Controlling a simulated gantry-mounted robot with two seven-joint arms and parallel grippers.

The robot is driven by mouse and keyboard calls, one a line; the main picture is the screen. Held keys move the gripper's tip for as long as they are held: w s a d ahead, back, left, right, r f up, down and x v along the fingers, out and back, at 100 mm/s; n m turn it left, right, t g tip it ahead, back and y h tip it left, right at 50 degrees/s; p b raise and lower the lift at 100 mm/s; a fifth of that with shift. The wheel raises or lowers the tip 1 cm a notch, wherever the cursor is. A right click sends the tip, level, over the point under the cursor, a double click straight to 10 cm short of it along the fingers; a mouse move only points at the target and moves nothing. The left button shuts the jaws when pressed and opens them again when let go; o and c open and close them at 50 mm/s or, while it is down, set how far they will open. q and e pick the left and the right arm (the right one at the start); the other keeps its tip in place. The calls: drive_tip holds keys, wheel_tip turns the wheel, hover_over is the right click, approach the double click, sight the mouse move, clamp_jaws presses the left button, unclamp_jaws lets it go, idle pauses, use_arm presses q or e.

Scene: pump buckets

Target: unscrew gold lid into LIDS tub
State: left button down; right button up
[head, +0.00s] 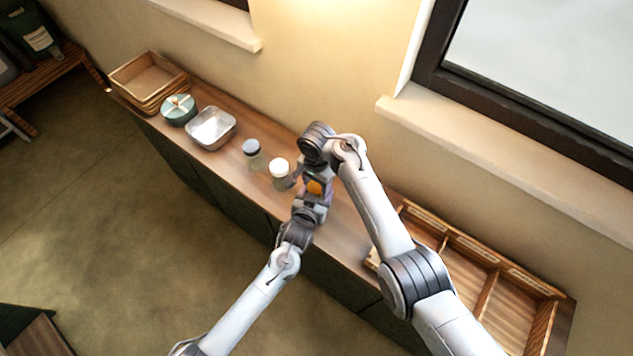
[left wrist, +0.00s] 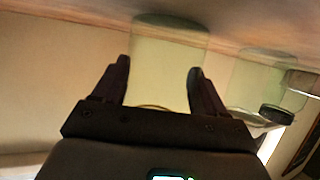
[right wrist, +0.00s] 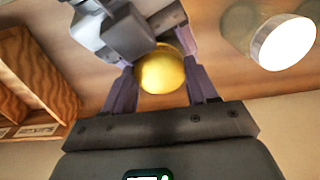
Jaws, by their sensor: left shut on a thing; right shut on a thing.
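The gold lid (right wrist: 160,72) sits between the fingers of my right gripper (right wrist: 163,88) in the right wrist view. In the head view the lid (head: 315,187) shows as a small gold spot between my two grippers. My right gripper (head: 317,181) is shut on the lid from above. My left gripper (left wrist: 158,82) is shut around a clear glass jar (left wrist: 166,62) in the left wrist view. In the head view that jar is mostly hidden by my grippers. I cannot tell whether the lid still touches the jar. No tub marking LIDS is readable.
A white-lidded jar (head: 280,169) stands close left of my grippers, with a dark-lidded jar (head: 252,148) beyond it. A metal tub (head: 211,128), a green round box (head: 179,109) and stacked wooden trays (head: 149,82) stand farther left. A divided wooden tray (head: 487,290) with labels is at right.

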drive_tip(key=n, duration=0.4)
drive_tip(key=shift+a+r, duration=0.1)
drive_tip(key=n, duration=0.6)
drive_tip(key=shift+c, duration=0.2)
drive_tip(key=shift+a, duration=0.1)
drive_tip(key=o, duration=1.2)
drive_tip(key=shift+c, duration=0.2)
